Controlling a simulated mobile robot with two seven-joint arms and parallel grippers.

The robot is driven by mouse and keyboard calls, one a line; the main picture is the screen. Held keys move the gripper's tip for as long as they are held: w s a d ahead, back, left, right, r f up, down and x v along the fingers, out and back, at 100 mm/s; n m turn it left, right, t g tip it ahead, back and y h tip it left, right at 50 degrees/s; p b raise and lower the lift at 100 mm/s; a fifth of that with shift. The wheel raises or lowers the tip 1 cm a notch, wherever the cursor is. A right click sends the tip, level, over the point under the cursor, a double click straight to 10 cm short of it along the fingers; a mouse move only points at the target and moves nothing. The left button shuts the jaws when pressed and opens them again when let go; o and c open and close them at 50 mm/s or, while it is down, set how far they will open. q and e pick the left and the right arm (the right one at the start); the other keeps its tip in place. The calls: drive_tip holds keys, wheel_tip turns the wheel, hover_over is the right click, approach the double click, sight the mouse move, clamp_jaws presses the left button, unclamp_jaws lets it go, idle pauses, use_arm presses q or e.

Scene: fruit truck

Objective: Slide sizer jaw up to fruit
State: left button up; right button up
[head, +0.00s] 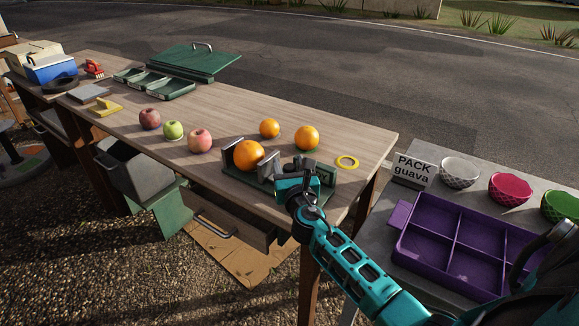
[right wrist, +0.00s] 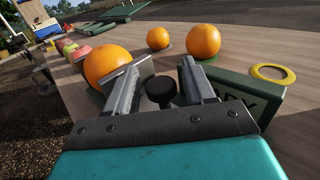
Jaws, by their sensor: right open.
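The sizer has a green base (head: 236,184) near the front right of the wooden table. A large orange (head: 248,155) sits on it between an upright grey plate (head: 229,151) on its left and the sliding jaw (head: 267,166) on its right. In the right wrist view the orange (right wrist: 104,66) appears very close to the jaw's plate (right wrist: 128,73); whether they touch is unclear. My right gripper (head: 285,168) is open at the sizer. Its fingers (right wrist: 164,72) stand on either side of a black knob (right wrist: 161,88), with gaps visible. My left gripper is out of view.
A green block with partly hidden lettering (right wrist: 242,94) stands close to my right finger. Two smaller oranges (head: 270,128) (head: 307,138) and a yellow ring (head: 347,162) lie nearby. Apples (head: 173,130) stand left. A purple divided tray (head: 425,240) is on the right table.

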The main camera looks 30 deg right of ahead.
clamp_jaws()
idle(0.4)
drive_tip(key=shift+r, duration=0.1)
drive_tip(key=shift+w+a, duration=0.25)
drive_tip(key=shift+w, duration=0.35)
drive_tip(key=shift+w+a, duration=0.2)
drive_tip(key=shift+w, duration=0.4)
drive_tip(key=shift+c, duration=1)
unclamp_jaws()
drive_tip(key=shift+r, duration=0.1)
drive_tip(key=shift+o, duration=1)
drive_tip(key=shift+s, duration=0.1)
